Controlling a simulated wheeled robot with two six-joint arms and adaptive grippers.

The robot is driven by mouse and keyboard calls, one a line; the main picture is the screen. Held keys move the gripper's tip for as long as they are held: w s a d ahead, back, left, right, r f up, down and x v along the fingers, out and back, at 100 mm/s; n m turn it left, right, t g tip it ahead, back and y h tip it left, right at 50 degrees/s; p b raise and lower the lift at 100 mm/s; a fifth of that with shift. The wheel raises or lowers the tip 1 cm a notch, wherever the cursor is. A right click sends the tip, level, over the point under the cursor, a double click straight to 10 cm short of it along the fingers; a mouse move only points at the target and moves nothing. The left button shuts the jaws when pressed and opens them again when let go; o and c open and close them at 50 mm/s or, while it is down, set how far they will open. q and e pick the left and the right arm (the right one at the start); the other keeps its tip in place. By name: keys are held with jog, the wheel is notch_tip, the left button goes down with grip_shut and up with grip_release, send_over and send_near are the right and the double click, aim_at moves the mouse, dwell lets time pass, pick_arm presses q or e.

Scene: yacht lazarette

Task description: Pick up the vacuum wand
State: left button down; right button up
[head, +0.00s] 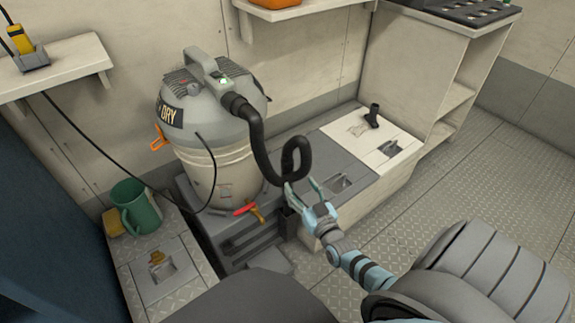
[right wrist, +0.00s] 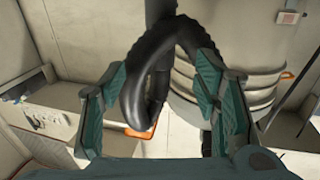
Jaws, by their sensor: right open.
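A grey shop vacuum (head: 215,130) stands against the wall, and a thick black hose (head: 262,145) runs from its top into a loop. The loop's lower end drops towards my right gripper (head: 304,188); the wand cannot be told clearly from the hose there. My right gripper is open, with its fingers pointing at the loop. In the right wrist view, the black hose (right wrist: 143,85) curves between the two open fingers (right wrist: 160,72), and I cannot tell if they touch it. My left gripper is out of view.
A black nozzle-like piece (head: 373,116) stands on a white locker lid (head: 345,130) at the right. A green mug (head: 136,208) is at the left. The metal floor (head: 510,170) at right is clear.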

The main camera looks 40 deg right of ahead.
aim_at(290, 170)
jog(key=b+x, duration=0.1)
jog(key=x, duration=0.1)
jog(key=b+x, duration=0.1)
jog(key=x, duration=0.2)
jog(key=shift+w+f, duration=0.2)
jog(key=shift+f, duration=0.05)
jog(key=shift+w+d, duration=0.15)
jog(key=shift+w, duration=0.15)
jog(key=b+x, duration=0.3)
jog(key=x, duration=0.1)
jog(key=shift+w+r, duration=0.1)
jog(key=shift+w, duration=0.1)
jog(key=shift+r, duration=0.1)
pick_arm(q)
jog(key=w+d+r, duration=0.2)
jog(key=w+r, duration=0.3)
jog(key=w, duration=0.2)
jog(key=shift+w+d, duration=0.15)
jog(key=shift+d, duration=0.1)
pick_arm(e)
jog(key=c, duration=1.2)
jog(key=shift+c, duration=0.2)
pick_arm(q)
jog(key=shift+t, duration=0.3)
pick_arm(e)
jog(key=shift+r, duration=0.15)
